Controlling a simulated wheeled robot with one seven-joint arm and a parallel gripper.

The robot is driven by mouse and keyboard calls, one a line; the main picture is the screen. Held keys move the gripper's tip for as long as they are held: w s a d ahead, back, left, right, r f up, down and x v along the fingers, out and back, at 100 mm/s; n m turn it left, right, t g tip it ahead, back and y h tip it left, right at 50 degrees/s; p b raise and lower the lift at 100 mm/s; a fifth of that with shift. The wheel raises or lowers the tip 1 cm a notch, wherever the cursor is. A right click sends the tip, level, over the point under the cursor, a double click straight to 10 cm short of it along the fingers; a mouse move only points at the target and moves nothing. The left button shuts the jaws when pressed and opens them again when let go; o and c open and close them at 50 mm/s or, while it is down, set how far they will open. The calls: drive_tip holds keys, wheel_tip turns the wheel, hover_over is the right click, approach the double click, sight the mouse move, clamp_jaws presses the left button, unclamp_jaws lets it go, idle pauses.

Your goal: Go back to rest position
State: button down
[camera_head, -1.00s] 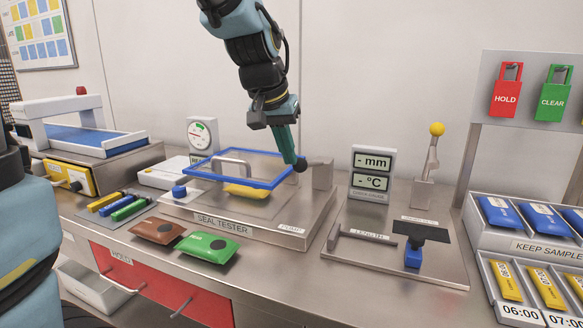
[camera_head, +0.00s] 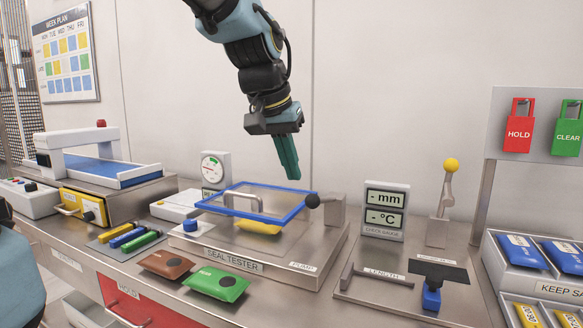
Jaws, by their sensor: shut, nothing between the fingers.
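My gripper (camera_head: 287,158) hangs above the right side of the seal tester (camera_head: 235,262), pointing down. Its green fingers are shut and hold nothing. It is clear of the black knob (camera_head: 312,201) at the tester's right side. The blue-framed lid (camera_head: 258,209) sits over a yellow packet (camera_head: 258,227) on the tester.
A brown packet (camera_head: 171,264) and a green packet (camera_head: 216,283) lie in front of the tester. A gauge display (camera_head: 385,211) and a yellow-knobbed lever (camera_head: 447,190) stand to the right. Sample trays (camera_head: 564,288) are at far right. The air beside my gripper is free.

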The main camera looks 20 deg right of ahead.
drive_tip(key=a+f+n+g+y+p, duration=0.1)
drive_tip(key=a+f+n+y, duration=0.2)
drive_tip(key=a+f, duration=1.7)
drive_tip(key=a+n, duration=0.3)
drive_tip(key=a, duration=0.2)
drive_tip(key=shift+s+f+n+y, duration=0.3)
drive_tip(key=shift+s+f+y, duration=0.1)
drive_tip(key=shift+w+d, duration=0.1)
